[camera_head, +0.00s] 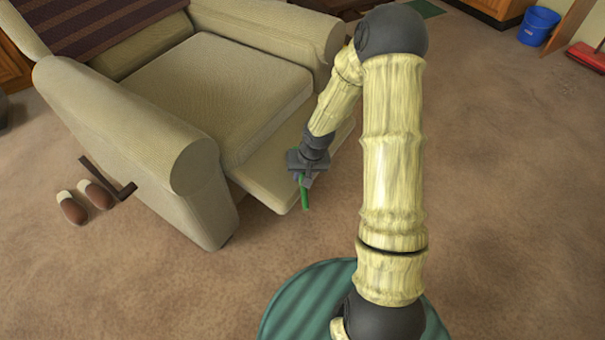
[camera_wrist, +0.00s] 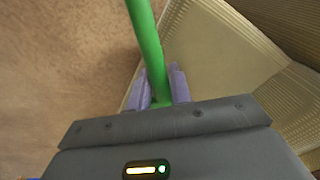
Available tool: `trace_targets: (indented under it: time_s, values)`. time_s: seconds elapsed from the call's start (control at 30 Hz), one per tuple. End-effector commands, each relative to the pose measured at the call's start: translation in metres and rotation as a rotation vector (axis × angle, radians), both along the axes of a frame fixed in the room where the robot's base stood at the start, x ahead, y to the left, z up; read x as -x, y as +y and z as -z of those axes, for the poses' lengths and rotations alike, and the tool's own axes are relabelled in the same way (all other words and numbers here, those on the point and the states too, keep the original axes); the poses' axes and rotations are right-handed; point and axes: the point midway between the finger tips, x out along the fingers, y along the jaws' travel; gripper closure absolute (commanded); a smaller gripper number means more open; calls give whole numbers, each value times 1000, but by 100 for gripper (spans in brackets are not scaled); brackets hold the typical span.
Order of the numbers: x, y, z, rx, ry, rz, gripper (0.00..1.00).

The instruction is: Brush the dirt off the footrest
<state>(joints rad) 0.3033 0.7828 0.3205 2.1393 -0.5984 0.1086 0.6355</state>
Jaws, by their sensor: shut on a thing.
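A beige recliner armchair stands at the left in the head view, with its padded footrest (camera_head: 262,172) raised at the front. The footrest also shows in the wrist view (camera_wrist: 215,75). My gripper (camera_head: 303,178) is over the footrest's front edge. It is shut on a green handle (camera_head: 305,198), which also shows between the fingers in the wrist view (camera_wrist: 147,45). The brush head is not visible in either view. I cannot tell whether it touches the footrest. Dirt on the footrest cannot be made out.
A pair of brown slippers (camera_head: 73,207) lies on the carpet left of the chair, beside its dark lever (camera_head: 108,180). A blue bucket (camera_head: 538,25) and a red dustpan-like object (camera_head: 588,56) are at the far right. The carpet (camera_head: 500,170) on the right is clear.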

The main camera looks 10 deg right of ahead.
Motion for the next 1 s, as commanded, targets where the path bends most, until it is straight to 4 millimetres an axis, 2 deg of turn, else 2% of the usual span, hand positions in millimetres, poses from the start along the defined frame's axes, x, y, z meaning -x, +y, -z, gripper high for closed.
trace_targets:
  time_s: [1.0]
  values:
    - [-4, 1, 12, 0, -1, 1, 97]
